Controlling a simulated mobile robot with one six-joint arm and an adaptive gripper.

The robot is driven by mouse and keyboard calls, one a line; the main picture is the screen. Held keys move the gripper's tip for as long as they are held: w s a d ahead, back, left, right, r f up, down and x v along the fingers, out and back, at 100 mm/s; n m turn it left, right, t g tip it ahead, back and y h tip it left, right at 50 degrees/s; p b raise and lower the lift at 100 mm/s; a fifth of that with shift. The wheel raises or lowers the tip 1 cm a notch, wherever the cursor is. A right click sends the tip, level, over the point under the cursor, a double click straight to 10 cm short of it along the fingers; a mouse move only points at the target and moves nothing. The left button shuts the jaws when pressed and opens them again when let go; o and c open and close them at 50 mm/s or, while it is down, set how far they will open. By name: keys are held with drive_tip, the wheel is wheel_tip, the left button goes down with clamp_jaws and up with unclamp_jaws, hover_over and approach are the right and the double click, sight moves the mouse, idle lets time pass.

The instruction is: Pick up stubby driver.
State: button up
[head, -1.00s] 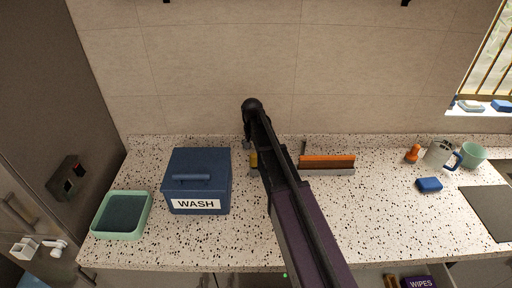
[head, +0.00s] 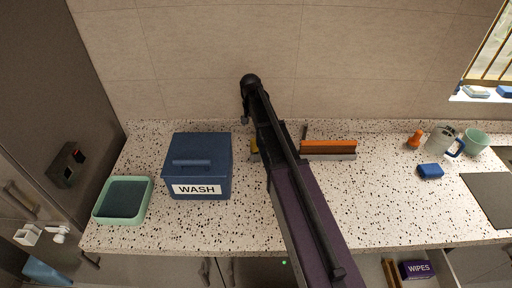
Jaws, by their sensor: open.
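A small orange object (head: 415,140) with a wider base stands at the right of the counter, left of the mugs; it looks like the stubby driver, but it is too small to be sure. A yellow object (head: 254,150) is mostly hidden behind my arm, so I cannot tell what it is. My gripper (head: 245,119) hangs at the far end of my arm, in front of the back wall and above the counter. It is open, with nothing seen in it, and far left of the orange object.
A blue WASH box (head: 185,152) and a green tray (head: 149,204) stand at left. An orange-topped scraper-like tool (head: 328,147) lies right of my arm. A clear mug (head: 439,141), a green cup (head: 474,143) and a blue sponge (head: 430,171) are at right. Below, an open drawer holds a WIPES box (head: 417,270).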

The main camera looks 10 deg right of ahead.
sight(254, 147)
drive_tip(key=shift+s+d+f+b, duration=0.1)
drive_tip(key=shift+d+f+b, duration=0.05)
drive_tip(key=shift+f+b, duration=3.6)
drive_tip(key=shift+f, duration=0.2)
drive_tip(key=shift+s+d+f+b, duration=0.1)
drive_tip(key=shift+f+b, duration=2.35)
drive_tip(key=shift+f, duration=0.05)
clamp_jaws()
